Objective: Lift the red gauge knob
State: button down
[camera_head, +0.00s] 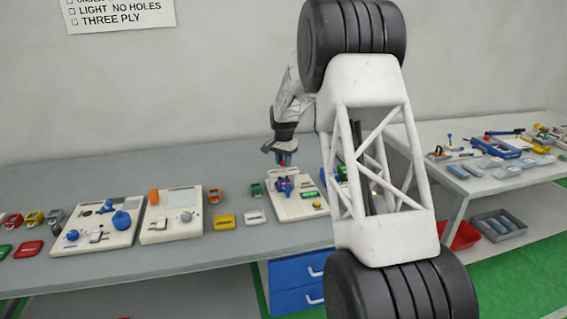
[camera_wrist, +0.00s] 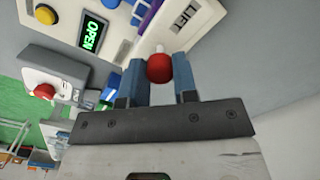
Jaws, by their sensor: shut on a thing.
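The red gauge knob (camera_wrist: 159,68) is a small round red piece in the wrist view. It sits between the blue fingertips of my gripper (camera_wrist: 160,82), which are shut on it from both sides. Behind it is a cream panel (camera_wrist: 205,25) with a green lit display reading OPEN (camera_wrist: 92,36). I cannot tell whether the knob touches the panel. In the head view my gripper (camera_head: 283,160) points down over the back of the cream panel (camera_head: 310,213), with a bit of red showing at its fingers.
Other cream panels (camera_head: 160,232) with blue and grey knobs stand to the left on the grey table (camera_head: 180,268). Small coloured boxes, such as a yellow one (camera_head: 224,222), lie between. A white frame with black wheels (camera_head: 385,85) blocks much of the head view's right side.

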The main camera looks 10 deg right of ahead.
jog(key=shift+r, duration=0.3)
jog(key=c, duration=1.1)
grip_release()
jog(key=shift+c, duration=0.2)
jog(key=shift+o, duration=1.3)
jog(key=shift+f, duration=0.1)
jog(key=shift+r, duration=3.9)
jog(key=shift+s+r, duration=0.1)
